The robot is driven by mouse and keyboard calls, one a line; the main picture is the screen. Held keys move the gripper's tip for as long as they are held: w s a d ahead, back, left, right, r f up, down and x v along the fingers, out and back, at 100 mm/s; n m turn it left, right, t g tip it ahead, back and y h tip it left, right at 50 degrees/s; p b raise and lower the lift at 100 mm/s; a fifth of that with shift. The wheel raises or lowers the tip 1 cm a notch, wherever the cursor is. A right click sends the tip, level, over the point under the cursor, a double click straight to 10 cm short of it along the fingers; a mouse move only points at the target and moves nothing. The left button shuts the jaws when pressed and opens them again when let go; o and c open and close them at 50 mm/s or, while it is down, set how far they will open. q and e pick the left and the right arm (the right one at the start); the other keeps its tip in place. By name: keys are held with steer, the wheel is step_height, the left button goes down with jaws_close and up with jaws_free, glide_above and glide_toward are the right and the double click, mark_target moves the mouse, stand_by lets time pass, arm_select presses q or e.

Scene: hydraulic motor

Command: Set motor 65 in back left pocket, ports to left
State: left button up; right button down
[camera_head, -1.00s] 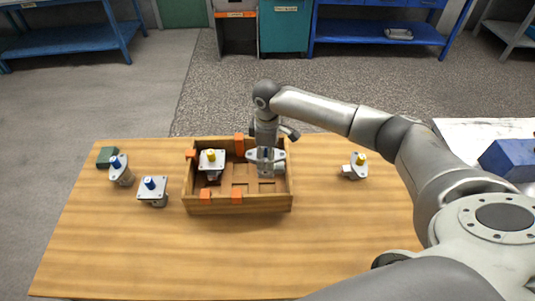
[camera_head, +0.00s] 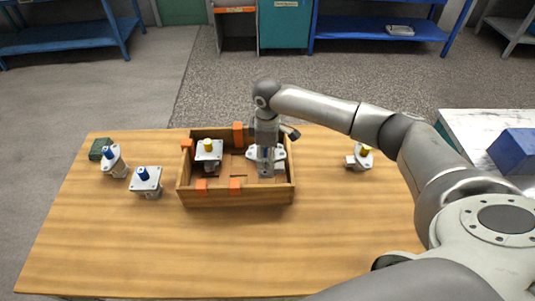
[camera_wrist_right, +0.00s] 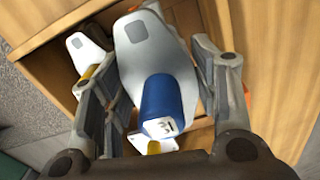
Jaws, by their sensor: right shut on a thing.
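My right gripper (camera_head: 265,150) points down over the right part of the wooden crate (camera_head: 235,200). It is shut on a grey motor with an oval flange (camera_head: 279,154) and a blue shaft; the right wrist view shows the blue shaft (camera_wrist_right: 160,105) between the fingers. The marking on the shaft's end is too small to read surely. The motor's lower body is partly hidden, so I cannot tell whether it touches the crate floor. A motor with a square flange and yellow shaft (camera_head: 208,147) stands in the crate's left side. My left gripper is out of view.
Two blue-shafted motors, one oval-flanged (camera_head: 113,161) and one square-flanged (camera_head: 146,182), stand left of the crate. A yellow-shafted motor (camera_head: 361,157) stands to its right. Orange blocks (camera_head: 238,134) sit on the crate's walls. The table's front is clear.

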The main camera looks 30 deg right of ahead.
steer(key=shift+f, duration=0.75)
steer(key=shift+w+f+b, duration=0.1)
steer(key=shift+f+b, duration=0.5)
steer(key=shift+f, duration=0.95)
steer(key=shift+f, duration=0.2)
steer(key=shift+r, duration=0.15)
steer(key=shift+r+p, duration=1.4)
steer(key=shift+p, duration=0.55)
steer(key=shift+f, duration=0.25)
steer(key=shift+d+f+n+b, duration=0.15)
steer(key=shift+f+n+b, duration=0.15)
steer(key=shift+f+b, duration=0.55)
